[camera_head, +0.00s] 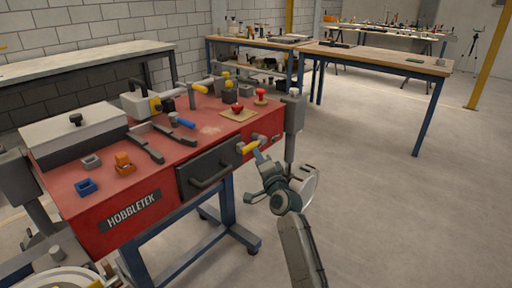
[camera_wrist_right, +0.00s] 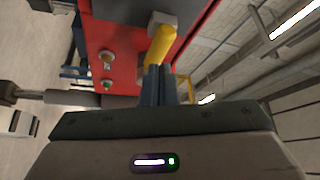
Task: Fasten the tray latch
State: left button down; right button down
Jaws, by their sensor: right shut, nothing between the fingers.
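The tray latch shows as a yellow handle (camera_head: 247,147) on the red bench's front face, just right of the dark tray front (camera_head: 205,168) with its grey pull bar. In the right wrist view the yellow handle (camera_wrist_right: 161,44) sticks out from a grey block on the red panel. My right gripper (camera_head: 260,156) is shut and empty, its fingertips at the outer end of the yellow handle. In the right wrist view the closed fingers (camera_wrist_right: 158,76) overlap the handle's near end; I cannot tell whether they touch.
The red bench top (camera_head: 200,130) carries a grey lidded box (camera_head: 75,135), dark bars, small blue, orange and grey blocks, and red knobs. Open floor (camera_head: 400,210) lies to the right.

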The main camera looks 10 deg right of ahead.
pick_arm(q)
jog(key=shift+s+a+r+g, duration=0.15)
jog(key=shift+r+g, duration=0.1)
jog(key=shift+g, duration=0.15)
pick_arm(e)
jog(key=r+v, duration=0.1)
jog(key=v, duration=0.6)
jog(key=shift+s, duration=0.35)
jog(key=shift+d, duration=0.15)
